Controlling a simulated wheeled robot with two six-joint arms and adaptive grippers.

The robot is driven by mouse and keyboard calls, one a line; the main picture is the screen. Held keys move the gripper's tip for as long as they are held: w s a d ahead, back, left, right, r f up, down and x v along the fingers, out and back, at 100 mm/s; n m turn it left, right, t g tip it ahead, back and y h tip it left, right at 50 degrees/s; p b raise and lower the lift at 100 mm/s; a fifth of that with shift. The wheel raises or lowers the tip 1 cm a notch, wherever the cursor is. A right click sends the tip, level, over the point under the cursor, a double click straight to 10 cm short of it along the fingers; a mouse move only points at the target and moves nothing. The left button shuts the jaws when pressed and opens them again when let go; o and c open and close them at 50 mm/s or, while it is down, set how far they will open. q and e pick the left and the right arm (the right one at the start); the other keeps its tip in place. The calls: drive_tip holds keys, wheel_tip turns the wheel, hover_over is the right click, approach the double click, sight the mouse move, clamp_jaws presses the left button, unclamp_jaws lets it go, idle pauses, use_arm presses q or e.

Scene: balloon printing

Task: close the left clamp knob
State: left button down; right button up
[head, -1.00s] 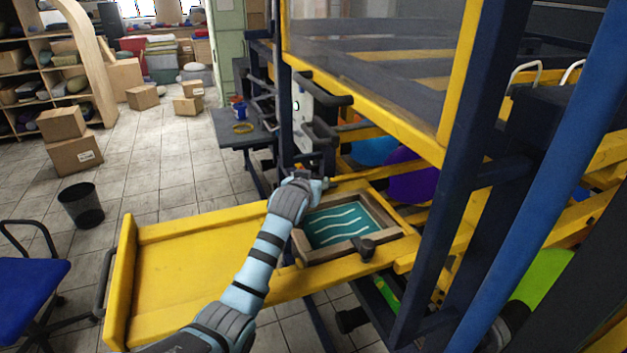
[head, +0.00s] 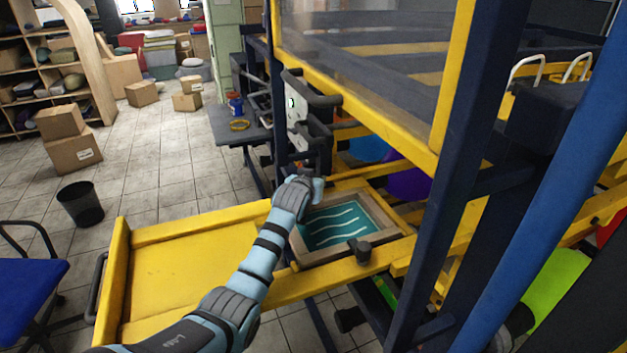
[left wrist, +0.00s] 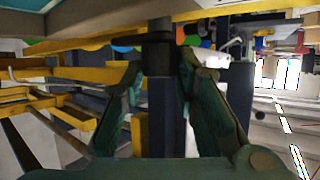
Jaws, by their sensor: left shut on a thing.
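The wooden screen frame (head: 388,215) with a teal panel (head: 338,225) and pale wavy lines sits on the yellow rail structure. A black clamp knob (head: 358,251) stands on its near side. My left gripper (head: 312,184) is at the frame's far left corner, where the arm hides its fingers and the knob there. In the left wrist view, the two fingers of my left gripper (left wrist: 162,62) are on either side of a dark round knob (left wrist: 158,48) and shut on it. My right gripper is not in view.
A yellow tray (head: 190,268) extends left of the frame. Blue posts (head: 455,160) and a yellow-edged upper panel (head: 385,115) rise at the right and above. A blue chair (head: 30,285) and a black bin (head: 80,204) stand on the floor at left.

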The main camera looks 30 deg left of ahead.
use_arm(q)
drive_tip(key=shift+a, duration=0.1)
drive_tip(key=shift+a+m+h, duration=0.1)
drive_tip(key=shift+m+h, duration=0.5)
drive_tip(key=shift+h, duration=0.1)
drive_tip(key=shift+s+a+f+m+h+b, duration=0.1)
drive_tip(key=shift+a+f+m+h+b, duration=0.05)
drive_tip(key=shift+m+h+b, duration=0.5)
drive_tip(key=m+h+b, duration=0.1)
drive_tip(key=h+b, duration=0.1)
drive_tip(key=b, duration=0.1)
drive_tip(key=m+h+b, duration=0.2)
drive_tip(key=b, duration=0.2)
drive_tip(key=m+h+b, duration=0.2)
drive_tip(key=b, duration=0.1)
drive_tip(key=shift+a+f+g+b, duration=0.3)
drive_tip(key=shift+g+b, duration=0.05)
drive_tip(key=shift+g, duration=0.05)
drive_tip(key=shift+r+m+g+h+b, duration=0.2)
drive_tip(key=shift+m+g+h+b, duration=0.3)
drive_tip(key=shift+m+h+b, duration=0.35)
drive_tip(key=c, duration=1.4)
unclamp_jaws()
drive_tip(key=shift+c, duration=0.2)
drive_tip(key=shift+o, duration=1)
drive_tip(key=shift+w, duration=0.25)
